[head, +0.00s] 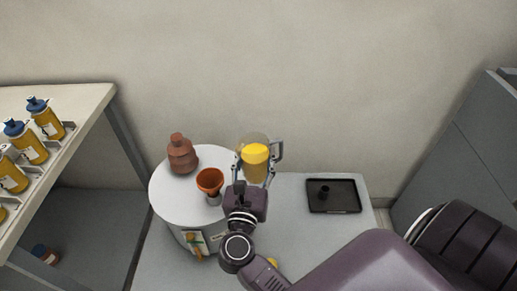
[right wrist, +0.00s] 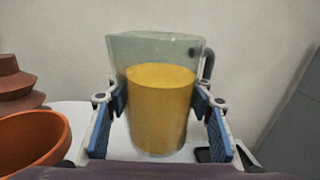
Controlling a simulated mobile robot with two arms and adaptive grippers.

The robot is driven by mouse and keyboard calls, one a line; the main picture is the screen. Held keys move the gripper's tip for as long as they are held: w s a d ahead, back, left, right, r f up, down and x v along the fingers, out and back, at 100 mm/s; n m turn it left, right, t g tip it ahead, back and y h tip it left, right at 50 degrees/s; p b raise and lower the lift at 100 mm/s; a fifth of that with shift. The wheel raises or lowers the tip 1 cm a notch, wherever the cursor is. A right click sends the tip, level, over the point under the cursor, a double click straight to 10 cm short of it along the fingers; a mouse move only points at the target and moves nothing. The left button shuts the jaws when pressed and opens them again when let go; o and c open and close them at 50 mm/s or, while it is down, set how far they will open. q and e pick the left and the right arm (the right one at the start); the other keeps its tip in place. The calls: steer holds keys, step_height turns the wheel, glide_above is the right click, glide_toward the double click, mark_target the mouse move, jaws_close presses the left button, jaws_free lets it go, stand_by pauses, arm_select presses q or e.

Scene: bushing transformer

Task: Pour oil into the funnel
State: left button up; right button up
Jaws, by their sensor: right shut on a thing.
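A clear beaker of yellow oil (head: 255,158) is between the fingers of my right gripper (head: 255,176), which is shut on it. In the right wrist view the beaker (right wrist: 160,110) stands upright, about two thirds full, with its handle at the right. The orange-brown funnel (head: 210,181) stands on the white round transformer top (head: 185,190), just left of the gripper. The funnel rim (right wrist: 35,140) also shows at the left of the right wrist view. My left gripper is not in view.
A brown ribbed bushing (head: 182,155) stands on the transformer top behind the funnel. A black tray (head: 333,197) with a small dark part lies on the grey table at right. A shelf (head: 85,98) with several blue-capped oil bottles is at left.

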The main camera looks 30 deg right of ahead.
mark_target(243, 155)
steer(key=shift+a+f+n+t+b, duration=0.15)
steer(key=shift+a+n+t+b, duration=0.2)
steer(key=shift+n, duration=0.25)
steer(key=n+t, duration=0.1)
steer(key=a+n+h, duration=0.1)
steer(key=n, duration=0.1)
steer(key=shift+s+a+r+n+t+b, duration=0.1)
steer(key=shift+a+r+n+t+b, duration=0.2)
steer(key=shift+r+t+b, duration=0.05)
steer(key=shift+w+a+r+n+t, duration=0.25)
steer(key=shift+r+n+t, duration=0.15)
steer(key=shift+n, duration=0.4)
steer(key=shift+a+r+n+t, duration=0.45)
steer(key=shift+r+n+t, duration=0.1)
steer(key=shift+n, duration=0.35)
steer(key=shift+r+n+t+y+p, duration=0.35)
steer(key=shift+r+n+t+y, duration=0.15)
steer(key=shift+n, duration=0.55)
steer(key=shift+r+n+t+y+p, duration=0.3)
steer(key=shift+r+n+t+y, duration=0.2)
steer(key=shift+n, duration=0.55)
stand_by(3.0)
